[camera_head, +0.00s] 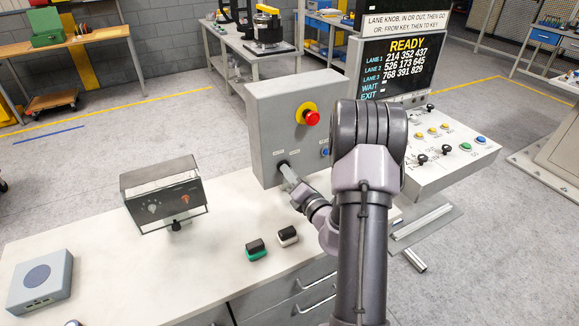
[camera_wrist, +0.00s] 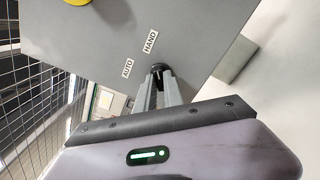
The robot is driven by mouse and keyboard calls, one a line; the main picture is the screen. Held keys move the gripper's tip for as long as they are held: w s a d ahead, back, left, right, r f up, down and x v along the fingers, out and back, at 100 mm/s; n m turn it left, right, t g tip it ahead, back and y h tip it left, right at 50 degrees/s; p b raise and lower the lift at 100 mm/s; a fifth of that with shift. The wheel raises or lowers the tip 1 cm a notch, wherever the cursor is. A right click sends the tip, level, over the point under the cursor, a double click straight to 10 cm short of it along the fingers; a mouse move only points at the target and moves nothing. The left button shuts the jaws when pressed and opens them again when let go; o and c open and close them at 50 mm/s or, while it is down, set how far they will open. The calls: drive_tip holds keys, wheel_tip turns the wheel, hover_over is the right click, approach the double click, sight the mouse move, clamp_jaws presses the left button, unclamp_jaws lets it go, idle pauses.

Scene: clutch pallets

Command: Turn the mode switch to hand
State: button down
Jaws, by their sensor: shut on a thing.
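The mode switch is a black knob (camera_wrist: 160,67) low on the front of a grey box (camera_head: 262,110). In the wrist view, the labels AUTO (camera_wrist: 127,68) and HAND (camera_wrist: 150,42) sit beside it on the grey face. My gripper (camera_head: 285,169) reaches the lower left of the box front in the head view. In the wrist view its two grey fingers (camera_wrist: 161,76) are shut on the knob. The fingers hide most of the knob, so I cannot tell which label it points to.
A red emergency button (camera_head: 311,118) on a yellow base sits above the switch. A blue button (camera_head: 325,152) is to its right, close to my arm. A meter (camera_head: 165,198) stands left.

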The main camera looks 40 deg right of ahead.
drive_tip(key=shift+m+p, duration=0.65)
drive_tip(key=shift+m, duration=0.15)
drive_tip(key=c, duration=1.5)
unclamp_jaws()
drive_tip(key=shift+o, duration=0.2)
drive_tip(key=p+v, duration=0.2)
drive_tip(key=v, duration=1.5)
drive_tip(key=shift+s, duration=0.25)
